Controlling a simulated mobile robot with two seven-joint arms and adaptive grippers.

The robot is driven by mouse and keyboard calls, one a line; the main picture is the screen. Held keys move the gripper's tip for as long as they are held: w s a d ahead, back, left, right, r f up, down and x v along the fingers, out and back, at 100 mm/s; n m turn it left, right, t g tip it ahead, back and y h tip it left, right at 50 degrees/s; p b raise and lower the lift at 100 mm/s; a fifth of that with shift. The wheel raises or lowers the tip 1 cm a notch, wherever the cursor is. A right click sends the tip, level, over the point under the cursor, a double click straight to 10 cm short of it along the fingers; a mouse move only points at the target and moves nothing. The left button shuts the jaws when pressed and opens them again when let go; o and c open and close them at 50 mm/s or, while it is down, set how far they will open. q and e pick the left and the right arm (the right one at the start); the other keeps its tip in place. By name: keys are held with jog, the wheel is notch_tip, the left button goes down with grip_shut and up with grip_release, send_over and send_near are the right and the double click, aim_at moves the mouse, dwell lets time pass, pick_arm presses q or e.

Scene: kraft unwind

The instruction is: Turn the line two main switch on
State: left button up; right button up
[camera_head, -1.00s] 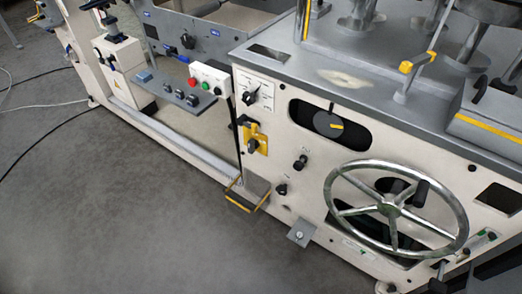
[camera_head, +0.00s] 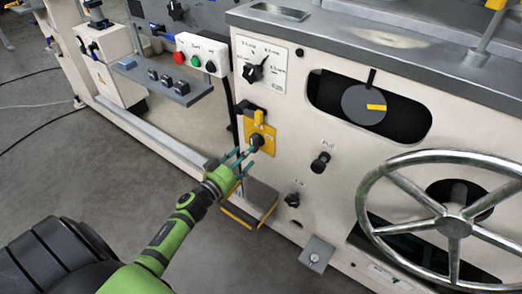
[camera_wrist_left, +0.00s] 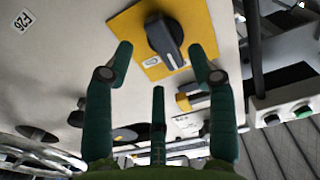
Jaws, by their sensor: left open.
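A black rotary switch knob (camera_head: 256,141) sits on a yellow plate (camera_head: 262,128) on the machine's cream front panel. In the left wrist view the knob (camera_wrist_left: 165,38) on its yellow plate (camera_wrist_left: 192,18) is upper centre, with a pale mark on its grip. My left gripper (camera_head: 242,157) is open, its green fingers pointing at the knob from just in front and below. In the left wrist view the fingers (camera_wrist_left: 160,75) are spread on both sides of the knob, with a third finger below; no contact is clear. My right gripper is not in view.
A selector dial (camera_head: 253,73) is above the yellow plate. A button box (camera_head: 203,55) with red and green buttons is to the left. A large handwheel (camera_head: 455,226) is at right, and a yellow-edged step (camera_head: 250,205) lies below.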

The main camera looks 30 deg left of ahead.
aim_at(255, 142)
pick_arm(q)
jog(key=w+b, duration=0.1)
jog(key=w, duration=0.3)
jog(key=shift+w+d, duration=0.15)
jog(key=shift+w, duration=0.25)
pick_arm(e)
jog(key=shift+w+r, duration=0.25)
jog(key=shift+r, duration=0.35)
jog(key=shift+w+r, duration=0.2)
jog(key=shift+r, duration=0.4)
pick_arm(q)
jog(key=shift+c, duration=0.4)
grip_shut()
